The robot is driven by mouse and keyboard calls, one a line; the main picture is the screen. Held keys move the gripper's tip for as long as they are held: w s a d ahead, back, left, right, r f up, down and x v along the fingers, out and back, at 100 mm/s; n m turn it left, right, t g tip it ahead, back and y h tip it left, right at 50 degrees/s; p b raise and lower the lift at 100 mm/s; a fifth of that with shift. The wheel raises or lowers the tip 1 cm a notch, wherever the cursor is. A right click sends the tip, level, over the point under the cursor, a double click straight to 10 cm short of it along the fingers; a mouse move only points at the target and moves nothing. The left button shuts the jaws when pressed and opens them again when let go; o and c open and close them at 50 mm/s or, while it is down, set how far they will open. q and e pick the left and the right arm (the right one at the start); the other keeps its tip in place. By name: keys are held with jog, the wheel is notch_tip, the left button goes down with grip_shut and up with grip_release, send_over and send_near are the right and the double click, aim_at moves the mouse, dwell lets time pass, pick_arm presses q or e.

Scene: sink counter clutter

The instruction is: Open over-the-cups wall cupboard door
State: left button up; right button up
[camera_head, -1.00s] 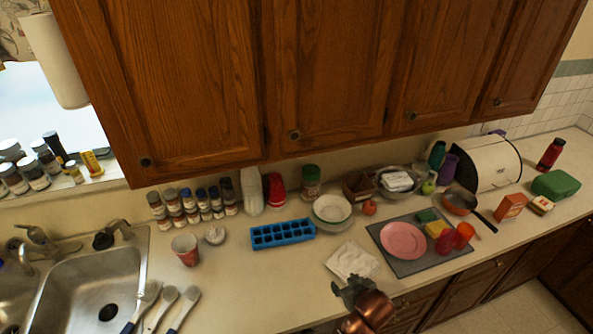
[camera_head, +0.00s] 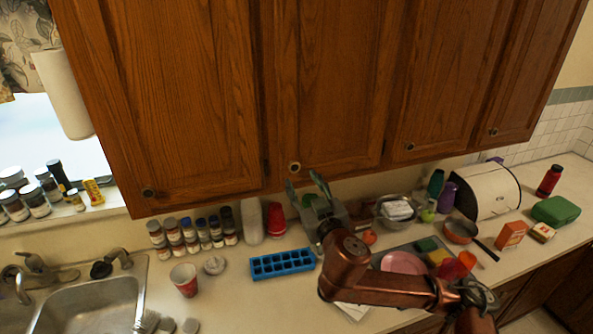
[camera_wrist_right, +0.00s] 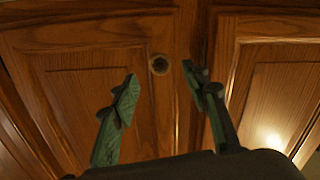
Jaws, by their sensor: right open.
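The wall cupboard door (camera_head: 320,85) above the stacked cups is brown wood and shut. Its round knob (camera_head: 294,167) is at its lower left corner. My right gripper (camera_head: 304,183) is open and empty, just below and beside the knob in the head view. In the right wrist view the knob (camera_wrist_right: 159,64) shows between the two green-padded fingertips (camera_wrist_right: 160,82), apart from both. The white cup stack (camera_head: 251,221) and red cups (camera_head: 275,218) stand on the counter below. My left gripper is not in view.
Neighbouring cupboard doors (camera_head: 165,100) are shut, with their own knobs. Spice jars (camera_head: 188,233) line the back left.

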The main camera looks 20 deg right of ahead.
aim_at(295, 169)
jog(key=w+p, duration=0.1)
jog(key=w, duration=0.5)
jog(key=shift+w+a, duration=0.1)
jog(key=shift+w, duration=0.05)
grip_shut()
dwell(0.4)
